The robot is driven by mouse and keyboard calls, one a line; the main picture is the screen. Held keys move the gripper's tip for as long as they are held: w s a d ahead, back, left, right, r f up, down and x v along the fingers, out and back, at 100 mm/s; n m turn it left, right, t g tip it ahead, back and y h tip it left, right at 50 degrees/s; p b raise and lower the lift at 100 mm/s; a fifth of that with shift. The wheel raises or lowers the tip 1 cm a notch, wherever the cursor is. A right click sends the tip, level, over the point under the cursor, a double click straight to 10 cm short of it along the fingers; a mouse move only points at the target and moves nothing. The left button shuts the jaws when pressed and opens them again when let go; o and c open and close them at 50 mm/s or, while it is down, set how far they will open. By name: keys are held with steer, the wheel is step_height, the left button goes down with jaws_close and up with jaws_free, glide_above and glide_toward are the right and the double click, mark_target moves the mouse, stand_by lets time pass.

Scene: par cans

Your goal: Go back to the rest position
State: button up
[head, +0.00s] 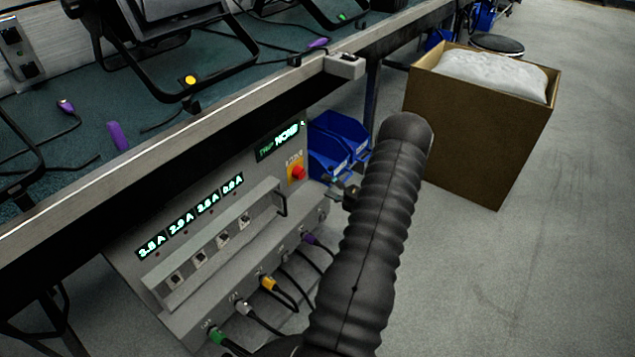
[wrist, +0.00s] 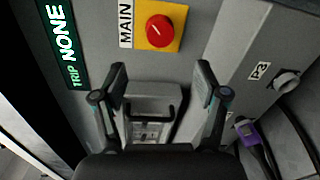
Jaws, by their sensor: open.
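My gripper (wrist: 161,80) is open and empty in the wrist view, its two fingers apart in front of the grey power box (wrist: 225,25). Between the fingers is a grey recessed part with a dark handle (wrist: 152,112). Beyond the fingertips is the red MAIN knob (wrist: 159,31) on a yellow plate, and left of it a display reading TRIP NONE (wrist: 66,45). In the head view my dark ribbed arm crosses the middle and hides most of the gripper. The power box (head: 150,240) stands under the bench, with the red knob (head: 298,172) at its upper right.
The bench (head: 240,95) holds black lamps and purple-ended cables. Green (head: 216,335), yellow (head: 267,283) and purple plugs (head: 309,238) sit along the box's lower edge. Blue bins (head: 335,140) stand behind my arm.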

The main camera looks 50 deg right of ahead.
steer(key=shift+s, duration=0.75)
